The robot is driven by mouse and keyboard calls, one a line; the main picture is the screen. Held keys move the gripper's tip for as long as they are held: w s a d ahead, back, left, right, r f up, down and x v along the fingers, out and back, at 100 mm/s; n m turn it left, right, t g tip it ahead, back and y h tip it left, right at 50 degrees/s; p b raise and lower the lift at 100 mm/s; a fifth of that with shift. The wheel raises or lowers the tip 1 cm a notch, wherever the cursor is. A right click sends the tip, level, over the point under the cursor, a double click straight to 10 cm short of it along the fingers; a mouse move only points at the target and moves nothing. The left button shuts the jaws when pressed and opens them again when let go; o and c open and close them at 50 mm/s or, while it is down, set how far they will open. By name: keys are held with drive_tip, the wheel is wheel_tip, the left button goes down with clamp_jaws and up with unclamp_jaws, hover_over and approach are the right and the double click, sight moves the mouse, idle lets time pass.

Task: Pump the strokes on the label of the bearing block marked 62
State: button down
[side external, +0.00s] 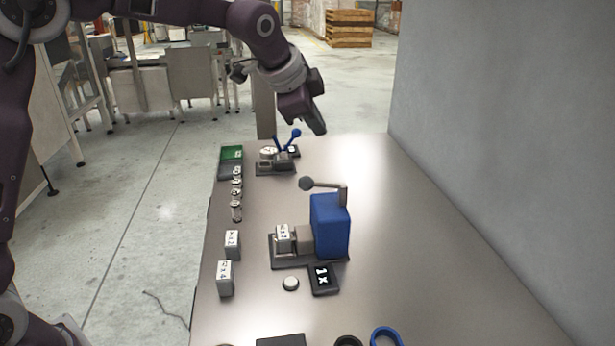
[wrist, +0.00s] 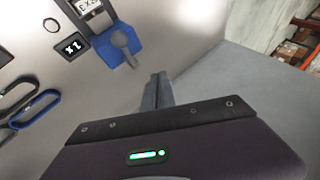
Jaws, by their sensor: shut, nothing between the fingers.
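A blue press (side external: 331,225) with a grey crank lever ending in a dark knob (side external: 307,184) stands mid-table. A pale labelled block (side external: 282,235) sits in its holder; the label seems to end in "x3", but I cannot read a 62 surely. The block also shows in the wrist view (wrist: 88,6), beside the blue press (wrist: 119,48). A black counter plate (side external: 323,279) with white characters lies in front; its digit is unclear. Two more labelled blocks (side external: 232,244) (side external: 225,278) stand at the left edge. My gripper (side external: 318,130) is shut and empty, above the table's far part, away from the lever.
A fixture with a gauge and blue-knobbed lever (side external: 295,133) stands at the far end, near a green tray (side external: 231,153) and several small metal parts (side external: 237,190). A white button (side external: 290,283) is near the press. A grey wall (side external: 480,130) rises at right.

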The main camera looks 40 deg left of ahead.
sight(305, 177)
drive_tip(key=shift+r, duration=0.45)
drive_tip(key=shift+s+a+f, duration=0.2)
drive_tip(key=shift+f, duration=1.25)
drive_tip(key=shift+s+a+f, duration=0.15)
drive_tip(key=shift+f, duration=1.3)
drive_tip(key=shift+s+a+f, duration=0.2)
drive_tip(key=shift+f, duration=1.25)
drive_tip(key=shift+a+f, duration=0.1)
drive_tip(key=shift+f, duration=0.3)
drive_tip(key=shift+s+a+f, duration=0.1)
drive_tip(key=shift+s+f, duration=0.05)
drive_tip(key=shift+f, duration=0.65)
drive_tip(key=shift+s+a+f, duration=0.1)
drive_tip(key=shift+s+f, duration=0.05)
drive_tip(key=shift+f, duration=0.65)
drive_tip(key=shift+r, duration=0.1)
drive_tip(key=shift+w+d+r, duration=0.15)
drive_tip(key=shift+r, duration=0.8)
drive_tip(key=shift+w+d+r, duration=0.1)
drive_tip(key=shift+w+r, duration=0.05)
drive_tip(key=shift+r, duration=0.8)
